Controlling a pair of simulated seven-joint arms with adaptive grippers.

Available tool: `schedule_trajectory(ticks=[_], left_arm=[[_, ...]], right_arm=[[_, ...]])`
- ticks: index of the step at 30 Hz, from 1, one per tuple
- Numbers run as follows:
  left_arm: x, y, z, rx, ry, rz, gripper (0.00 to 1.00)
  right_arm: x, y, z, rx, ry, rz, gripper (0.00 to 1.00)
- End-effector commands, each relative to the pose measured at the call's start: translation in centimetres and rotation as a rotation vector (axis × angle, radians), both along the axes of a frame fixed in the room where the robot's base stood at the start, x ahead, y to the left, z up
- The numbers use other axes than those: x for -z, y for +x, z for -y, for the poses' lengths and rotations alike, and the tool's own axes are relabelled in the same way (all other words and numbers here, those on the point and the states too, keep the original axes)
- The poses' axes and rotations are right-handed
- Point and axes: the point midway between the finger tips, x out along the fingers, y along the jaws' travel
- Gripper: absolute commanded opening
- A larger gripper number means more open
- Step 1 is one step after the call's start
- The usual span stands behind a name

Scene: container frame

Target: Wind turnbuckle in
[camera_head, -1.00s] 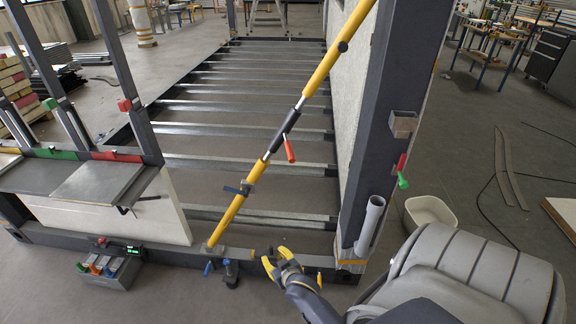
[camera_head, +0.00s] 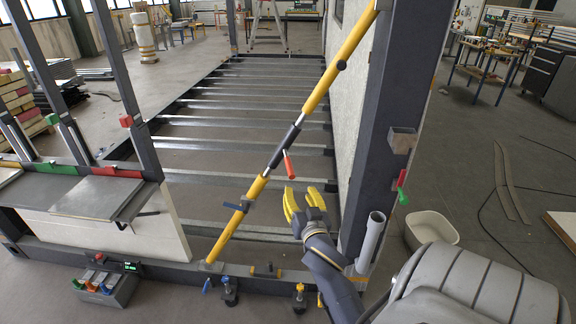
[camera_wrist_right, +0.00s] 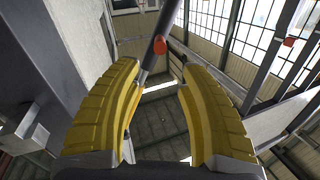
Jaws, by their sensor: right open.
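A yellow diagonal brace (camera_head: 337,68) runs from a foot on the front floor beam up to the dark post at the right. Its turnbuckle has a dark sleeve (camera_head: 285,146) in the middle. A red handle (camera_head: 288,163) hangs from the sleeve. My right gripper (camera_head: 303,195) is open and empty, with yellow fingers pointing up, just below and right of the handle. In the right wrist view, the red handle's end (camera_wrist_right: 160,45) shows beyond the gap between the open fingers (camera_wrist_right: 160,75), apart from them. My left gripper is not in view.
The dark post (camera_head: 385,110) stands right of the brace, with a grey tube (camera_head: 370,240) at its base. A blue clamp (camera_head: 238,206) sits low on the brace. A box of coloured-handled tools (camera_head: 104,286) lies at the lower left. Bare floor joists lie behind.

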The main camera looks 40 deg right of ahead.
Motion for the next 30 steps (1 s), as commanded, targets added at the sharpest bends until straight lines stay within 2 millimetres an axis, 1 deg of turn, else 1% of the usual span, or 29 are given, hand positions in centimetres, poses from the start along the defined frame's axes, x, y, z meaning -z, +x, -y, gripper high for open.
schedule_trajectory(ticks=[18, 24, 30], left_arm=[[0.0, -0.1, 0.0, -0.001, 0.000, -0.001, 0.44], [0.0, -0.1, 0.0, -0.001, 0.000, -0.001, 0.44], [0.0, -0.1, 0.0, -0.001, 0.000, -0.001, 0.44]], right_arm=[[-0.1, 9.4, 5.7, 0.000, -0.003, -0.001, 0.41], [-0.1, 11.7, 7.1, 0.000, -0.003, -0.001, 0.41], [0.0, 13.1, 7.9, -0.001, -0.001, 0.000, 0.41]])
